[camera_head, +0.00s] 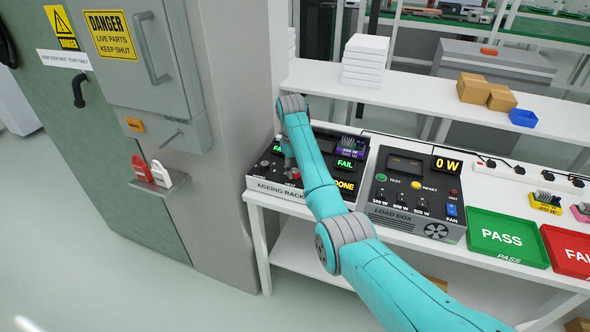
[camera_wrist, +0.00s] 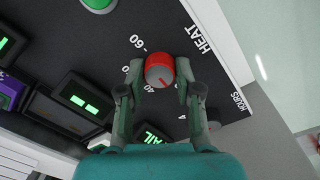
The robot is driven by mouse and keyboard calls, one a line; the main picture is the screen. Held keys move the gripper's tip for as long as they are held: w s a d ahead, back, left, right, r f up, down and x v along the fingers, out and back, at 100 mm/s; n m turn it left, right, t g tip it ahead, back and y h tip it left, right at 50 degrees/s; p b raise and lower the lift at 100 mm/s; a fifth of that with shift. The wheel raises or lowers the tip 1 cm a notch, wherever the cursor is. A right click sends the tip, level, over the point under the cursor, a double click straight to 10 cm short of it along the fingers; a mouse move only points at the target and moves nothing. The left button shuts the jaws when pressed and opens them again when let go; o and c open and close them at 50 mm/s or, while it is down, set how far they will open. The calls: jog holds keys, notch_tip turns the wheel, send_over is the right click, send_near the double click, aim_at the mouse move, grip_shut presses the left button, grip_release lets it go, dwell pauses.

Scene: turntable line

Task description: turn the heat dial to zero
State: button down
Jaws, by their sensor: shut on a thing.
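The heat dial (camera_wrist: 160,70) is a round red knob on the dark panel of the ageing rack (camera_head: 262,186), beside the word HEAT. In the wrist view the marks 60 and 40 show to its left and below; other marks are partly hidden by my fingers. A thin line on the knob's face points to the lower right in the picture; I cannot tell which mark it meets. My gripper (camera_wrist: 159,66) is shut on the dial, one finger on each side. In the head view my arm partly covers the rack, and the gripper (camera_head: 290,168) is small there.
A green button (camera_wrist: 98,3) and lit displays (camera_wrist: 88,103) are near the dial. The load box (camera_head: 415,190) stands to the right of the rack, then a green PASS tray (camera_head: 508,259) and a red FAIL tray (camera_head: 568,270). A grey cabinet (camera_head: 225,130) is close on the left.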

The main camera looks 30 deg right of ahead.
jog(key=shift+n, duration=0.5)
jog(key=c, duration=0.8)
grip_release()
